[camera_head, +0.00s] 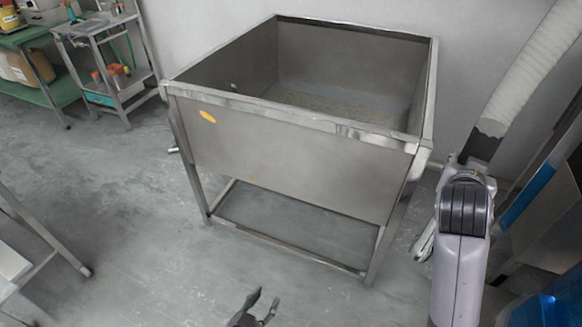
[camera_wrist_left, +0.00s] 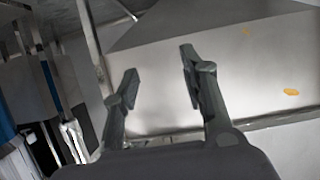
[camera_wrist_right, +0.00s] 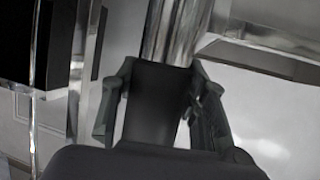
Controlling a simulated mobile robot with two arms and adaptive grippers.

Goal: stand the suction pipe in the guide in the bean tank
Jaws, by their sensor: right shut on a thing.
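The steel bean tank (camera_head: 290,150) stands on legs in the middle of the head view, with pale beans (camera_head: 335,103) on its floor. I cannot make out the guide inside it. A white ribbed hose (camera_head: 530,70) with a dark grey end hangs at the right, partly behind my right arm. In the right wrist view, my right gripper (camera_wrist_right: 155,85) is shut on a dark part of the suction pipe, whose shiny metal (camera_wrist_right: 172,35) shows beyond the fingers. Its lower part is mostly hidden. My left gripper (camera_head: 265,303) is open and empty in front of the tank; it also shows in the left wrist view (camera_wrist_left: 160,72).
A steel trolley (camera_head: 105,50) and a green shelf (camera_head: 25,40) with containers stand at the upper left. A metal frame (camera_head: 45,245) is at the left edge. Steel and blue equipment (camera_head: 540,215) stands close at the right. The floor left of the tank is clear.

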